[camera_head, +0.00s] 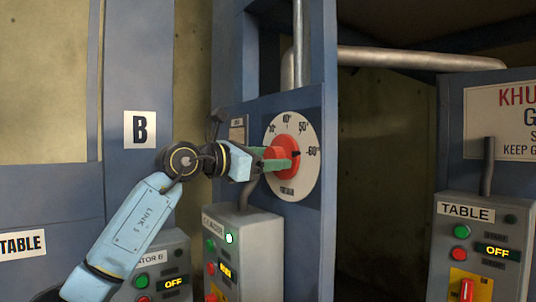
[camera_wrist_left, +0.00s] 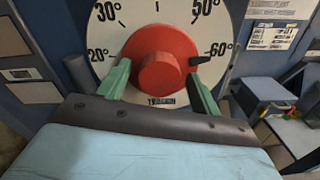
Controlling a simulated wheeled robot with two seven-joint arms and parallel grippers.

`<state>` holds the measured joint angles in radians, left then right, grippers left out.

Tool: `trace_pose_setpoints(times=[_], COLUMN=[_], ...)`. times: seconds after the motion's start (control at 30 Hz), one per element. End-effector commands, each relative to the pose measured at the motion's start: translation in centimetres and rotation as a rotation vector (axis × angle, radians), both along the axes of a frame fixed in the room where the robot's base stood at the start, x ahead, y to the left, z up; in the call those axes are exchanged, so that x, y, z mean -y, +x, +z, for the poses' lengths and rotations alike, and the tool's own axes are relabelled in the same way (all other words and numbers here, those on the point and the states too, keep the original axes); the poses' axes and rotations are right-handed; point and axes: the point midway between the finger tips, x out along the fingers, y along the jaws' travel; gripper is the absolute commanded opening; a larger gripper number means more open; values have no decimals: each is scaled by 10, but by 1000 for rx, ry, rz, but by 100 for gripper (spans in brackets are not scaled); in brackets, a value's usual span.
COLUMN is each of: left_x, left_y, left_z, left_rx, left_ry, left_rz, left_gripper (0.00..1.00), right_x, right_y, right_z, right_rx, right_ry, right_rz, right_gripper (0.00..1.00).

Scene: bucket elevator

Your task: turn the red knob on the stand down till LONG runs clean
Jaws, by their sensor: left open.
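The red knob (camera_head: 287,146) sits on a round white dial on a blue post; its black pointer is near the 60° mark. In the left wrist view the knob (camera_wrist_left: 163,58) has a raised round centre, and the pointer is at the right beside 60°. My left gripper (camera_wrist_left: 160,80) is open, with one green finger on each side of the knob's raised centre. Whether the fingers touch it I cannot tell. In the head view my left gripper (camera_head: 268,160) reaches the knob from the left. My right gripper is not in view.
A grey control box (camera_head: 240,235) with a lit green button stands below the dial. A box labelled TABLE (camera_head: 470,250) reads OFF at the right. Another box (camera_head: 160,265) reading OFF is behind my left arm. A dark opening lies between the post and the TABLE box.

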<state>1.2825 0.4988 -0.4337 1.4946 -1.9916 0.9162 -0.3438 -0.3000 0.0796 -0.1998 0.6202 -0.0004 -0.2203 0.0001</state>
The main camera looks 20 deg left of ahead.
Motion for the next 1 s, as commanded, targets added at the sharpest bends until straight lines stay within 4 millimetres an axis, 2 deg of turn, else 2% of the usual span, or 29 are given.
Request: trace_pose_setpoints(times=[0.27, 0.6, 1.0], left_x=[1, 1, 0], left_y=[1, 1, 1], left_z=[0, 0, 0], left_rx=[0, 0, -57], left_ry=[0, 0, -73], left_rz=[0, 0, 0], left_gripper=[63, 20, 20], right_x=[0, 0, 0], right_y=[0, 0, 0], right_z=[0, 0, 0], right_rx=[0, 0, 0], right_ry=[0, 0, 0], right_rz=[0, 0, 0], right_gripper=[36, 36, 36])
